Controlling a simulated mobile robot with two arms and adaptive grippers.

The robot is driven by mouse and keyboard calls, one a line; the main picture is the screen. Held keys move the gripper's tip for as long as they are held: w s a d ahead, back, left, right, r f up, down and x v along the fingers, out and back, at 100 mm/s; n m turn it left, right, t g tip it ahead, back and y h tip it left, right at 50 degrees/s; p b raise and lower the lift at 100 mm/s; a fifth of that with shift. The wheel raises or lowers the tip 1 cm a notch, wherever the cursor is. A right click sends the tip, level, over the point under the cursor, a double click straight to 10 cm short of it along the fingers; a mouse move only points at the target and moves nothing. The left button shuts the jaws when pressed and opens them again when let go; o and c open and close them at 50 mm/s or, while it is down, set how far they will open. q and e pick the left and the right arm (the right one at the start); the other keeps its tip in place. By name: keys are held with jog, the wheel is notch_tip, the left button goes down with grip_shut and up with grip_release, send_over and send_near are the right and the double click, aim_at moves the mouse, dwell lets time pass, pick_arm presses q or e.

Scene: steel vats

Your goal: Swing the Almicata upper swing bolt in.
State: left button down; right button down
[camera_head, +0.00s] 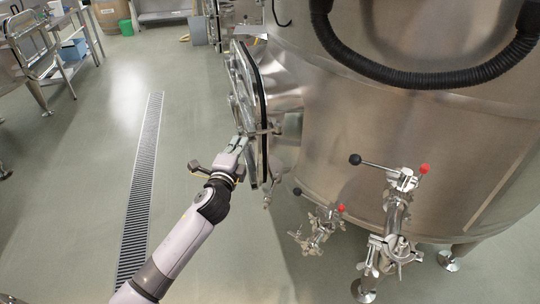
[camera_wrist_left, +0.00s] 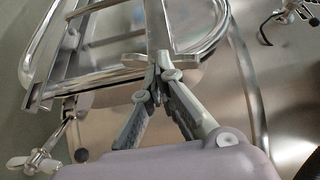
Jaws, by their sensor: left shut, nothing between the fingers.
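The large steel vat (camera_head: 410,130) fills the right of the head view. A second bolt-like part (camera_head: 270,192) hangs lower by the door edge. My left gripper is shut and empty, its fingertips close to the bar. In the left wrist view the fingertips (camera_wrist_left: 156,80) meet in front of a steel bar (camera_wrist_left: 160,28); contact cannot be told.
Valves with red and black knobs (camera_head: 398,185) stick out from the vat at lower right. A black hose (camera_head: 420,78) hangs across the vat. A floor drain grate (camera_head: 142,190) runs left of my arm.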

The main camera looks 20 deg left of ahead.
pick_arm(q)
jog(key=shift+w+a+r, duration=0.2)
jog(key=shift+w+a, duration=0.55)
jog(key=shift+a, duration=0.05)
jog(key=shift+s, duration=0.1)
jog(key=s+d+p, duration=0.1)
jog(key=s+d, duration=0.1)
jog(key=s, duration=0.7)
jog(key=shift+s+f+p, duration=0.2)
jog(key=shift+s+p, duration=0.15)
jog(key=shift+s, duration=0.05)
jog(key=shift+f, duration=0.1)
dwell(0.5)
